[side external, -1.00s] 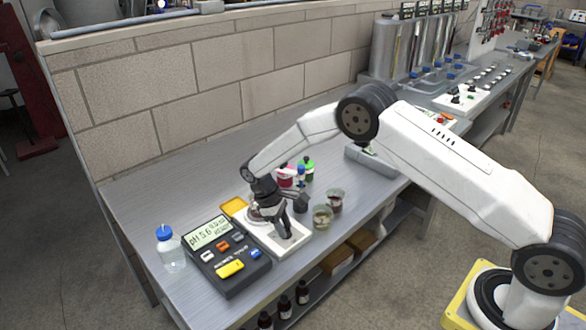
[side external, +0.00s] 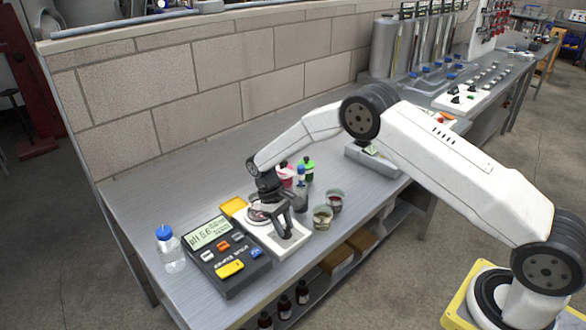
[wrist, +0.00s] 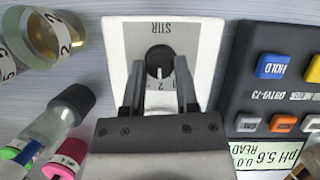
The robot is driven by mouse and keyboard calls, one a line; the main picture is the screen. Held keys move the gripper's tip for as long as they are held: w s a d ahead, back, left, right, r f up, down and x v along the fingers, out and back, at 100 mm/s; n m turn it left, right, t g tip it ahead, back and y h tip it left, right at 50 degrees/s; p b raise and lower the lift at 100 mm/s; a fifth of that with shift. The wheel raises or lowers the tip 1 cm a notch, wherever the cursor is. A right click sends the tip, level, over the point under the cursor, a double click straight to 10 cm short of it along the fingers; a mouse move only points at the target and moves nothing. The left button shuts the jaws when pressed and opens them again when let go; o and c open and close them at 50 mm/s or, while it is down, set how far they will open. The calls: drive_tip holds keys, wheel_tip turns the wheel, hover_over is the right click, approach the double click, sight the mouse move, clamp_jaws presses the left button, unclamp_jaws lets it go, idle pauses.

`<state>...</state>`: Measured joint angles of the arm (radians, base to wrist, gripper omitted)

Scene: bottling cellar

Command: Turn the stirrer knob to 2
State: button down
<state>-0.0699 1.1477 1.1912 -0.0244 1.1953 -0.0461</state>
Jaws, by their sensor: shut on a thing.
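The stirrer (side external: 292,246) is a white unit on the bench, beside the dark pH meter (side external: 229,258). In the wrist view its white face (wrist: 120,35) reads STIR upside down. The stirrer knob (wrist: 159,60) is round and black with a pale pointer line that points down in that picture, towards small printed figures that include 1 and 2. My gripper (wrist: 160,66) is shut on the knob, one dark finger on each side; the fingers cover part of the dial. In the side view my gripper (side external: 283,226) hides the knob.
A blue-capped bottle (side external: 171,250) stands left of the meter. Two small beakers (side external: 322,217) stand right of the stirrer, and pink- and green-capped bottles (side external: 307,168) behind. A yellow item (side external: 233,206) lies behind the meter. The back left of the bench is clear.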

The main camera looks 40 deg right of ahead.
drive_tip(key=shift+c, duration=1.8)
unclamp_jaws()
drive_tip(key=v, duration=0.7)
drive_tip(key=shift+r, duration=0.4)
drive_tip(key=shift+r, duration=0.15)
drive_tip(key=s+d+r+t, duration=0.1)
drive_tip(key=s+r+t, duration=0.2)
drive_tip(key=s, duration=0.9)
drive_tip(key=s+d+r+m+t, duration=0.1)
drive_tip(key=s+r+t, duration=0.3)
drive_tip(key=s, duration=0.8)
drive_tip(key=shift+s+d+r+y, duration=0.25)
drive_tip(key=shift+d+y, duration=0.05)
drive_tip(key=shift+d, duration=0.45)
